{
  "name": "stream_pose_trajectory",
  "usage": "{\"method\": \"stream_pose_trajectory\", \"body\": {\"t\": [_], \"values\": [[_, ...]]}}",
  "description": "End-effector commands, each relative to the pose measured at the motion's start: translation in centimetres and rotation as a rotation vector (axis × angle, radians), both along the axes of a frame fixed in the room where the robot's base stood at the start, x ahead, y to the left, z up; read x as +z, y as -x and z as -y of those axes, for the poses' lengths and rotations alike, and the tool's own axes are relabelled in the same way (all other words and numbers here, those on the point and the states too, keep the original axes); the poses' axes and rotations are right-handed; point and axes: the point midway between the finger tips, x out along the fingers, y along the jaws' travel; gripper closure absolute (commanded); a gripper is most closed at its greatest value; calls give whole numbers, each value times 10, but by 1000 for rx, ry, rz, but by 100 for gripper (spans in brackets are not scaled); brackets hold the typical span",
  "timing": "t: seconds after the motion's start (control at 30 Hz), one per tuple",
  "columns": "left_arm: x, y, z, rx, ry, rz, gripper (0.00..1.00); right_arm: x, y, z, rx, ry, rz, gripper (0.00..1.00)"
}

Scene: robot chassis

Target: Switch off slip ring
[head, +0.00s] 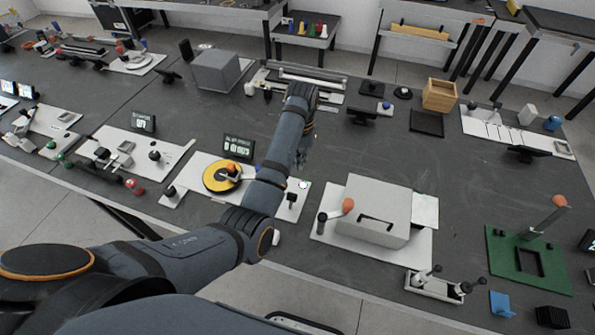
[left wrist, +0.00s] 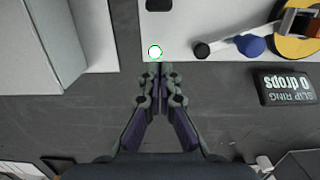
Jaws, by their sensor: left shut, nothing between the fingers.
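The slip ring station is a white plate (head: 200,185) carrying a yellow disc (head: 221,176) with an orange knob on top. Its small dark display (head: 238,147) stands behind it and reads "SLIP RING 0 drops" in the left wrist view (left wrist: 285,87). My left gripper (head: 301,164) is above this end of the plate. In the left wrist view its shut fingertips (left wrist: 160,68) appear just below the button, empty. Contact cannot be told.
A blue-knobbed rod (left wrist: 250,45) is right of the button in the wrist view. A large grey box (head: 372,210) with an orange-knobbed lever stands to the right. Another white-plated station (head: 135,150) is at left. Dark table surface is bare behind the grey box.

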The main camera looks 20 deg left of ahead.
Motion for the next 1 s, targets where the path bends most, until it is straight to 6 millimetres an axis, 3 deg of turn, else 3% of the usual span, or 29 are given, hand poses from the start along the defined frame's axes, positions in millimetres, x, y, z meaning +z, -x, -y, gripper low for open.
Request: {"method": "stream_pose_trajectory", "body": {"t": [0.03,0.13,0.37,0.43,0.6,1.0], "values": [[-23,1,0,0,0,-1,100,-22,-3,-1,-1,-1,5,41],[-46,3,0,0,0,-1,100,-42,-8,-4,-2,-6,12,41],[-82,8,0,-1,0,-3,100,-33,-8,-8,-2,-10,13,41],[-70,20,0,0,2,0,100,-21,-8,-8,-2,-10,12,41],[-64,38,-1,-1,1,0,100,-15,-8,-5,-2,-7,12,41],[-63,43,-1,0,0,0,100,-14,-7,0,0,0,11,41]]}}
